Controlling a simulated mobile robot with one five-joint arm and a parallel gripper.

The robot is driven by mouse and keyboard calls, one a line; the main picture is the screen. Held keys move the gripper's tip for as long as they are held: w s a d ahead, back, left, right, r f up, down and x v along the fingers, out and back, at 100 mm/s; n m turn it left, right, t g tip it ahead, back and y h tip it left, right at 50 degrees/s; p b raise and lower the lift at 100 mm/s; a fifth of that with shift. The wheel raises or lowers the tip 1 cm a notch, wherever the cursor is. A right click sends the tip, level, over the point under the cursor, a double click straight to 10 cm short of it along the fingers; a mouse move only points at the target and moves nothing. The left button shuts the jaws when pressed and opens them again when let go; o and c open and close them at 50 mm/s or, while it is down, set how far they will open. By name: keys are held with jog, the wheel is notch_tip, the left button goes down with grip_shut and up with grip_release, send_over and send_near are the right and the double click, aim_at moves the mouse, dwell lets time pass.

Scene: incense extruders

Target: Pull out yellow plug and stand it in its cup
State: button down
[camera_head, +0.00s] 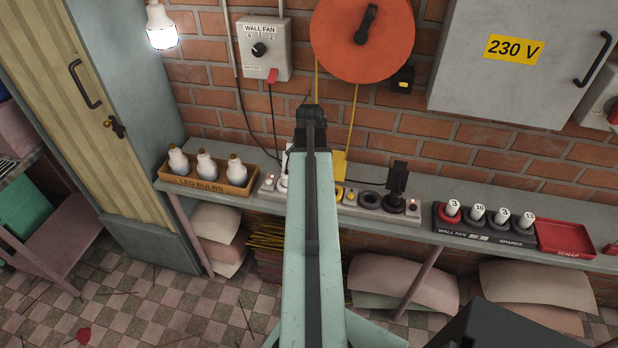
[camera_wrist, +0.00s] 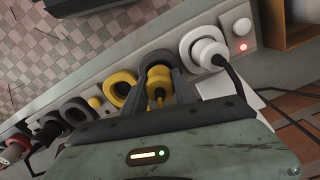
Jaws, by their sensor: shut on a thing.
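My gripper (camera_wrist: 160,84) shows in the wrist view, its two dark fingers shut on the yellow plug (camera_wrist: 157,92). The plug is at a dark grey ring (camera_wrist: 157,56) in the row on the bench; I cannot tell how deep it sits in it. An empty yellow ring (camera_wrist: 120,88), looking like the yellow cup, lies beside it. In the head view this yellow ring (camera_head: 337,194) shows just right of my arm, which hides the gripper and plug.
A white plug (camera_wrist: 208,50) with a black cord stands close to the gripper. A yellow button (camera_head: 350,198), a dark ring (camera_head: 370,200) and a black plug (camera_head: 396,183) are to the right. A bulb tray (camera_head: 235,188) and a red scrap tray (camera_head: 565,238) stand on the bench (camera_head: 440,190).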

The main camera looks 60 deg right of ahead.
jog(key=shift+f+b, duration=0.65)
jog(key=shift+f, duration=0.1)
jog(key=c, duration=0.9)
grip_release()
notch_tip(320, 180, up, 8)
jog(key=p, duration=0.8)
jog(key=shift+f, duration=0.1)
